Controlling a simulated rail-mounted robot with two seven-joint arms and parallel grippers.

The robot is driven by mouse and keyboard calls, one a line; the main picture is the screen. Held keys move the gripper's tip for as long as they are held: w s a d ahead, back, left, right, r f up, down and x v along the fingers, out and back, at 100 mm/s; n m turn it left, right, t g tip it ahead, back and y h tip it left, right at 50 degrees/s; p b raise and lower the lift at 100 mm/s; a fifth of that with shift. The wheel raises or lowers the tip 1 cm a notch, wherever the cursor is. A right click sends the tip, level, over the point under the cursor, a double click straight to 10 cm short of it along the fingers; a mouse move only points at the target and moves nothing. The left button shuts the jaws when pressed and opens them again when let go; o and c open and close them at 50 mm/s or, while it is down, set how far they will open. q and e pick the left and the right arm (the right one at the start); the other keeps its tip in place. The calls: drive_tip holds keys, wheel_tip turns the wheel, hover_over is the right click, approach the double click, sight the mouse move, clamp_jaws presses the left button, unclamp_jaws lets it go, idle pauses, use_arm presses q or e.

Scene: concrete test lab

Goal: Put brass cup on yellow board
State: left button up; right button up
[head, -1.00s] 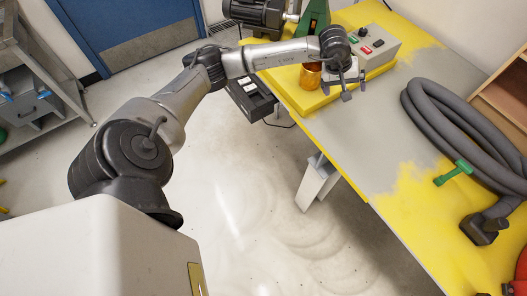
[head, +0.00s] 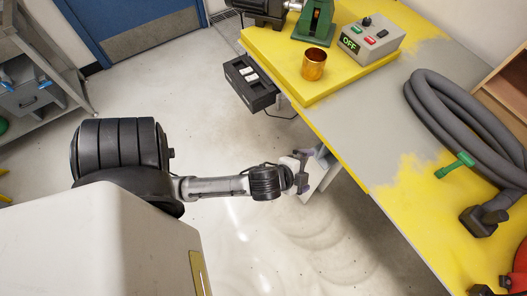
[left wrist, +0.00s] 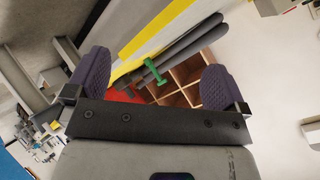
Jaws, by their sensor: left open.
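The brass cup (head: 314,63) stands upright on the yellow board (head: 285,66) at the back left of the table in the head view. My left gripper (head: 303,172) is well away from the cup, off the table's left edge and over the floor. In the left wrist view the two purple-padded fingers (left wrist: 150,85) are wide apart with nothing between them. The cup does not show in the left wrist view. My right gripper is in neither view.
A control box (head: 370,40) reading OFF and a green machine stand (head: 316,22) share the board. A black box (head: 250,82) hangs by the table's edge. A grey hose (head: 462,120) and a green-handled item (head: 455,165) lie at right. The grey table middle (head: 365,120) is clear.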

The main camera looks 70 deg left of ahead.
use_arm(q)
drive_tip(key=s+d+f+n+g+h, duration=0.1)
drive_tip(key=s+d+f+n+g, duration=0.1)
drive_tip(key=s, duration=0.5)
drive_tip(key=s+d+f+n+g+h, duration=0.1)
drive_tip(key=s+d+f+n+g, duration=0.1)
drive_tip(key=s+g, duration=0.3)
drive_tip(key=shift+s+d+f+n+h, duration=0.2)
drive_tip(key=shift+s+f+n+h, duration=0.25)
drive_tip(key=shift+s+n, duration=0.55)
drive_tip(key=shift+c, duration=0.5)
